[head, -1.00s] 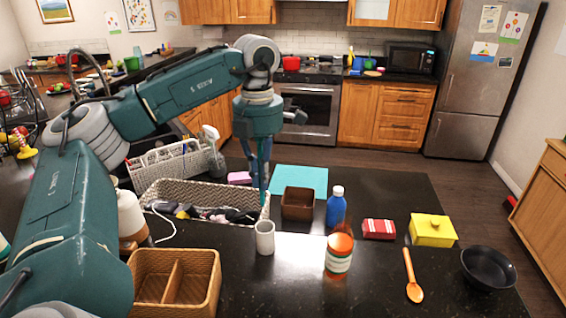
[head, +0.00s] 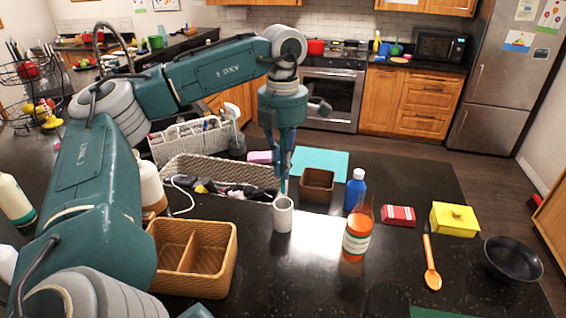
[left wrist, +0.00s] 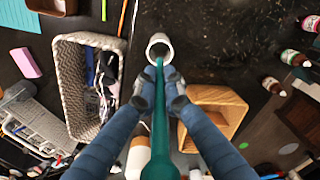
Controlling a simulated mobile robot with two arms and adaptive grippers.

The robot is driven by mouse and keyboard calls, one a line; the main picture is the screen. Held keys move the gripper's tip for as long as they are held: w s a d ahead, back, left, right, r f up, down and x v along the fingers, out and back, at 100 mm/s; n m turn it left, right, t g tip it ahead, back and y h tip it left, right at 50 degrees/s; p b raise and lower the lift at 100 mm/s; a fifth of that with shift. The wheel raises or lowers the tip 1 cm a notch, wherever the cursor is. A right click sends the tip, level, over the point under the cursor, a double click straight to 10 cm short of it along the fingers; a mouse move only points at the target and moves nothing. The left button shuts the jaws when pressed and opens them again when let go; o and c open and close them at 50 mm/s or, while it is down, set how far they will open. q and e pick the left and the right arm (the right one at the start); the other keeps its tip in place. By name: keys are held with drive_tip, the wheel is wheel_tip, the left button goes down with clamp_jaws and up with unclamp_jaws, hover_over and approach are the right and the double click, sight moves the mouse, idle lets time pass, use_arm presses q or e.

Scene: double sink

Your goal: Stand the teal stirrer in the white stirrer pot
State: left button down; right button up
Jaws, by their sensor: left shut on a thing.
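The white stirrer pot (head: 283,216) stands upright on the dark counter, in front of the right end of the grey woven basket. My left gripper (head: 284,172) is above and slightly behind it, pointing down, shut on the teal stirrer. The stirrer (left wrist: 159,115) runs from between the fingers toward the pot in the left wrist view, where its far end overlaps the opening of the pot (left wrist: 159,42). In the head view the stirrer's lower end (head: 284,187) shows just at the pot's rim. I cannot tell whether the tip is inside. My right gripper is not in view.
The tan divided basket (head: 222,262) is front left of the pot and the grey woven basket (head: 200,167) behind it. A white-and-orange jar (head: 357,238), blue bottle (head: 355,189) and brown box (head: 318,184) stand to the right. Counter directly in front of the pot is clear.

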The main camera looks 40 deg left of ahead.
sight(283, 193)
use_arm(q)
drive_tip(key=shift+f+b, duration=1.45)
drive_tip(key=shift+f, duration=0.8)
drive_tip(key=shift+f+b, duration=1.3)
drive_tip(key=shift+f, duration=0.55)
drive_tip(key=c, duration=1.8)
unclamp_jaws()
drive_tip(key=shift+r, duration=0.15)
wheel_tip(283, 193, up, 12)
drive_tip(key=shift+f, duration=0.2)
